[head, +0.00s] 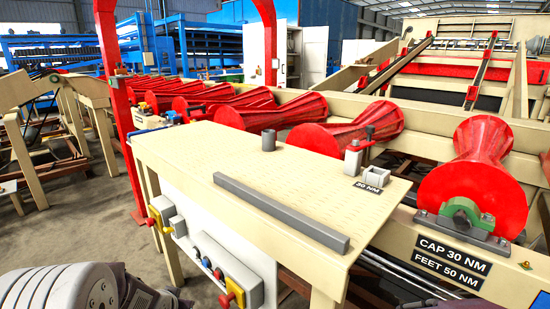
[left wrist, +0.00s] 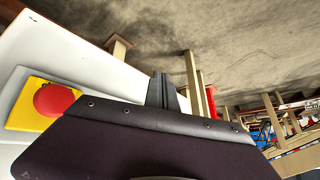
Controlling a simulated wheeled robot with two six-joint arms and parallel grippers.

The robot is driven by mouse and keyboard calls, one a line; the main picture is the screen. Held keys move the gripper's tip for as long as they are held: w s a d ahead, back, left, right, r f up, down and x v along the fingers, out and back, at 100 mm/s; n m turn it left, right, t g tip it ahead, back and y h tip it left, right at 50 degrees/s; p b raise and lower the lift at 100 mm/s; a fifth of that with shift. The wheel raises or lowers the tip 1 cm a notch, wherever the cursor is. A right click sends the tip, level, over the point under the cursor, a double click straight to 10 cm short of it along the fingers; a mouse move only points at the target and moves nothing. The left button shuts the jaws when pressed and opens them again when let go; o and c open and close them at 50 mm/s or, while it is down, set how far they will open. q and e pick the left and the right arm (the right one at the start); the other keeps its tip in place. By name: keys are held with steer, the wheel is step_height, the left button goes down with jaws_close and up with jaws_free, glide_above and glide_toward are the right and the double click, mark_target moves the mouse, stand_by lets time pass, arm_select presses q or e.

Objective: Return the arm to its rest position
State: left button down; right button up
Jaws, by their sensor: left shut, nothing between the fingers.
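My left arm (head: 85,288) shows at the bottom left of the head view, low and in front of the worktable; its fingertips are not visible there. In the left wrist view my left gripper (left wrist: 163,90) has its two dark fingers together, with nothing between them. It points out over the grey floor, beside a white panel with a red button on a yellow plate (left wrist: 55,99). My right gripper is not in view; only a pale sliver, possibly my right arm, shows at the bottom right corner of the head view.
The cream worktable (head: 190,150) holds a long grey bar (head: 280,212), a grey cylinder (head: 268,140) and a small grey fixture (head: 353,158). A control box with buttons (head: 225,270) hangs on its front. Red rollers (head: 478,175) line the conveyor behind. Open floor lies left.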

arm_select(q)
steer(key=s+d+f+n+g+h, duration=0.1)
steer(key=s+d+g, duration=0.2)
steer(key=s+d, duration=0.35)
steer(key=s+d+f+g+h, duration=0.1)
steer(key=s+d+g, duration=0.25)
steer(key=s, duration=0.55)
step_height(320, 180, up, 25)
steer(key=p, duration=2.4)
steer(key=shift+f+t+p, duration=0.2)
steer(key=shift+t+p, duration=0.15)
steer(key=shift+p, duration=0.05)
